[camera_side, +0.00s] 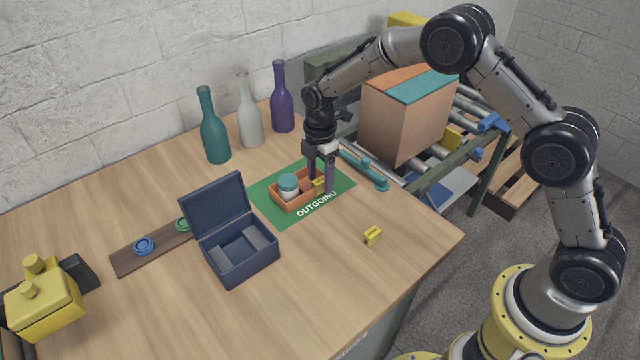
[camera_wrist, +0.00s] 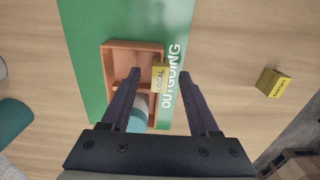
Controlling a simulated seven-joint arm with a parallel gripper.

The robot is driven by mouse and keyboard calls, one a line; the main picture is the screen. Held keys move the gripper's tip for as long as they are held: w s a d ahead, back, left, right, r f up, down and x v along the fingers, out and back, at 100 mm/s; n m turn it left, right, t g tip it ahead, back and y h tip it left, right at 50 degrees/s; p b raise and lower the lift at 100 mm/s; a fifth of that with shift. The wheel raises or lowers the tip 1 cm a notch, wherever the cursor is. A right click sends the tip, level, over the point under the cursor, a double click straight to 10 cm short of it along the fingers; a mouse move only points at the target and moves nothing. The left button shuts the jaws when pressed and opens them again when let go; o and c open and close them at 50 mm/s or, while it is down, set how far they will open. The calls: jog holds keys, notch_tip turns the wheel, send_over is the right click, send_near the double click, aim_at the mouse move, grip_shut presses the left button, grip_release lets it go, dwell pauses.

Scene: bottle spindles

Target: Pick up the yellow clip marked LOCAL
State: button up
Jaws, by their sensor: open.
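The yellow clip marked LOCAL (camera_wrist: 159,78) sits at the right-hand wall of the orange tray in the wrist view. In the side view the same clip (camera_side: 319,184) shows only partly behind my gripper's fingers. My gripper (camera_side: 321,190) points down over the tray's right end. In the wrist view my gripper (camera_wrist: 160,75) is open, with one dark finger on each side of the clip. I cannot tell whether either finger touches it. The orange tray (camera_side: 297,206) stands on the green OUTGOING mat (camera_side: 265,197).
A second yellow clip (camera_side: 373,236) lies on bare wood to the right; its label is not clearly readable. A white jar with a teal lid (camera_side: 288,187) stands in the tray. A dark blue open box (camera_side: 238,264) is to the left. Several bottles (camera_side: 250,120) stand behind.

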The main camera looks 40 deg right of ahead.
jog(key=shift+f, duration=0.2)
grip_shut()
jog(key=shift+r, duration=0.2)
